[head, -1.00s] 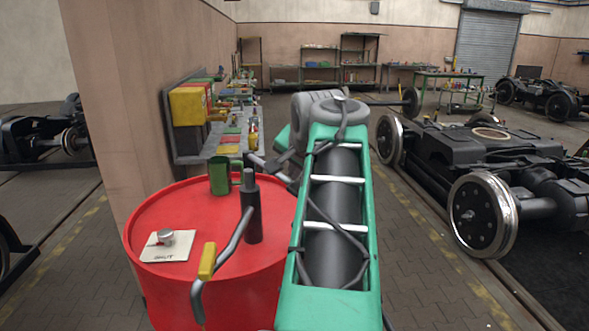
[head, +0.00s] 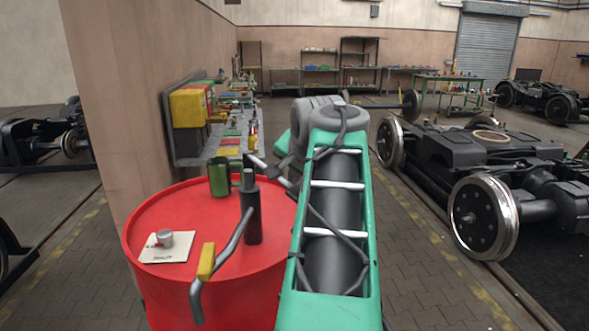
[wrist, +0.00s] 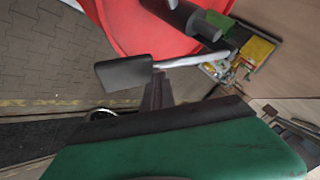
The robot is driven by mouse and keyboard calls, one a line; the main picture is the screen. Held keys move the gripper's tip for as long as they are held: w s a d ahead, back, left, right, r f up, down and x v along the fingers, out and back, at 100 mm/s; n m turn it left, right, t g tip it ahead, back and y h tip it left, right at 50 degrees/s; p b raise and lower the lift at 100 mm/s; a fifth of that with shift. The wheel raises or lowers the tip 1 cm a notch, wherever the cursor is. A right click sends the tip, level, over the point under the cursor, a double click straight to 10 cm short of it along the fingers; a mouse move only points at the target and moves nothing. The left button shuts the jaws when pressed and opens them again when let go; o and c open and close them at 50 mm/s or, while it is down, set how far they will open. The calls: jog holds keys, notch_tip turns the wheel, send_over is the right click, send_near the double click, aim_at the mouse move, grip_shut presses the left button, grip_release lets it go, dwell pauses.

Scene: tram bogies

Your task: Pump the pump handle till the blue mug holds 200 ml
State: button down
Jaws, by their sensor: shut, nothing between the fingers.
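A dark pump (head: 252,215) stands upright on a red drum (head: 150,215). A silver lever (head: 256,161) near its top runs right, behind my arm. In the wrist view the lever (wrist: 190,60) ends in a dark grip (wrist: 123,74). A grey pipe (head: 234,238) with a yellow sleeve (head: 206,262) slopes from the pump past the drum's near rim.
A card (head: 167,248) with a small silver piece (head: 165,238) lies on the drum's left. Behind is a workbench with yellow bins (head: 189,106). A wall corner (head: 105,100) stands left, a bogie (head: 470,160) right.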

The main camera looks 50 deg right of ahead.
jog(key=shift+f, duration=0.4)
jog(key=shift+r, duration=0.1)
dwell(0.3)
jog(key=shift+w+r+p, duration=0.1)
jog(key=shift+r+p, duration=2.8)
jog(key=shift+r, duration=0.4)
notch_tip(320, 180, up, 5)
jog(key=p, duration=0.5)
send_over(295, 189)
jog(key=shift+w, duration=0.1)
